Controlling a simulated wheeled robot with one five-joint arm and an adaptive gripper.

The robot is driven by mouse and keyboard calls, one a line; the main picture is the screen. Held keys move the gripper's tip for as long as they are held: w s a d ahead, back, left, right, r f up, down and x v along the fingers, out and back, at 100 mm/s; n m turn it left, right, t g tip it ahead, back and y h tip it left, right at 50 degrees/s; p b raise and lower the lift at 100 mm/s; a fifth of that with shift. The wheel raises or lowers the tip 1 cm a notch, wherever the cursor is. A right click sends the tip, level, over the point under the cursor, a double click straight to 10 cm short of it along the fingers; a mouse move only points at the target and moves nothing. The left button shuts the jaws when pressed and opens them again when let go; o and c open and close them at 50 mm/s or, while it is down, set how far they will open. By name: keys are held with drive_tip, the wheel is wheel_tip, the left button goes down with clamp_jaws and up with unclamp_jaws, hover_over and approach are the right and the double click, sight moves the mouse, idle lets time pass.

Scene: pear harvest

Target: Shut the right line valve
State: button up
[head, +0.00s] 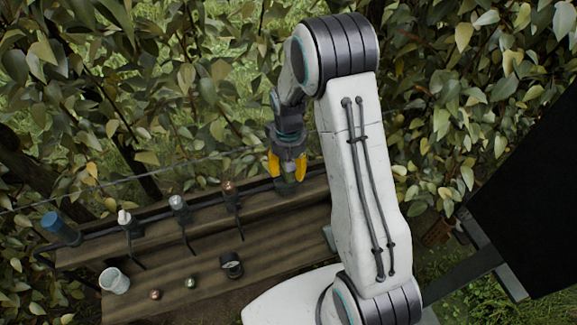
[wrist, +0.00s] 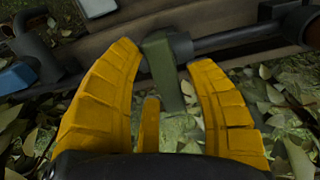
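A green lever-like handle (wrist: 161,68), which looks like the line valve, sits on the dark pipe (wrist: 232,37) in the wrist view. In the head view its green part (head: 287,187) shows at the right end of the bench, partly hidden by my gripper (head: 287,174). The handle stands between the fingertips, with small gaps visible on both sides. Nothing is clamped. The pipe beyond the handle is partly hidden in the head view by my arm.
The wooden bench (head: 185,258) carries a blue cylinder (head: 60,228), several capped fittings on the pipe, a white cup (head: 114,280), a dark gauge-like part (head: 231,265) and two small round pieces. A blue part (wrist: 17,78) lies left in the wrist view. Leafy branches close in behind.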

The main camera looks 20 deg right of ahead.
drive_tip(key=shift+o, duration=0.7)
drive_tip(key=shift+r, duration=0.1)
drive_tip(key=shift+r, duration=0.15)
wheel_tip(320, 180, up, 12)
drive_tip(key=shift+f, duration=0.2)
drive_tip(key=shift+f, duration=0.1)
